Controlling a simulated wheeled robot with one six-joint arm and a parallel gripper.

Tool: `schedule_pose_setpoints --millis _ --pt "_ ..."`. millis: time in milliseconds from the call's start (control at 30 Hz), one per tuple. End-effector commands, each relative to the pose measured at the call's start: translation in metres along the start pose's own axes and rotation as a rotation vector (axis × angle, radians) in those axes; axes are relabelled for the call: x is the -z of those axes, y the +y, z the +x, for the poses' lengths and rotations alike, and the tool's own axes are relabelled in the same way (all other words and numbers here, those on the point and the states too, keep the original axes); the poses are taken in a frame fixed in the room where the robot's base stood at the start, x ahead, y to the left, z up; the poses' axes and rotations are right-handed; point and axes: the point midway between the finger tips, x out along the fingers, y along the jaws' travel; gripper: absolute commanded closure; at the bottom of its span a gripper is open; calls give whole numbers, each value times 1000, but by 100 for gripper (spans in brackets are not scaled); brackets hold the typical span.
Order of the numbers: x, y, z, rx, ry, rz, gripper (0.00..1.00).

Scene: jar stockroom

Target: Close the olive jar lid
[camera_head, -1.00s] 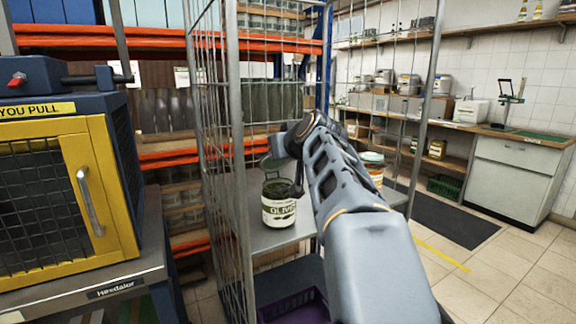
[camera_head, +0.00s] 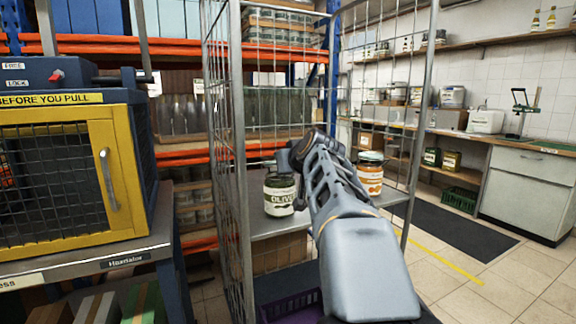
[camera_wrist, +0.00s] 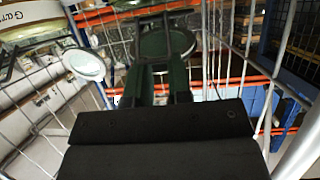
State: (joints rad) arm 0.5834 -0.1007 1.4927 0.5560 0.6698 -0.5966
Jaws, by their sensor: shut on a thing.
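The olive jar (camera_head: 279,197) stands upright on the shelf of a wire cage cart, with a dark body and a white label. Its green lid shows round in the wrist view (camera_wrist: 165,42) and looks lowered to about level at the jar's top in the head view. I cannot tell whether it sits fully down. My gripper (camera_wrist: 163,74) is at the lid, its dark fingers close together and shut on the lid's near edge. In the head view my arm hides most of the gripper and the jar's right side.
A jar with an orange label (camera_head: 370,172) stands right of my arm on the same shelf; its pale lid shows in the wrist view (camera_wrist: 84,64). The cart's wire sides (camera_head: 222,150) rise around the shelf. A yellow-framed cage box (camera_head: 112,170) stands at left.

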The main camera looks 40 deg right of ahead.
Motion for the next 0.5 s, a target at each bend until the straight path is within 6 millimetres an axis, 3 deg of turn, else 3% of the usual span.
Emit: schedule_pose_setpoints --millis 433,467,500 --pt "-6 -1 4 6 -15 1 100" --pt "-6 -1 4 6 -14 2 79" --pt "-5 -1 4 5 -13 2 75"
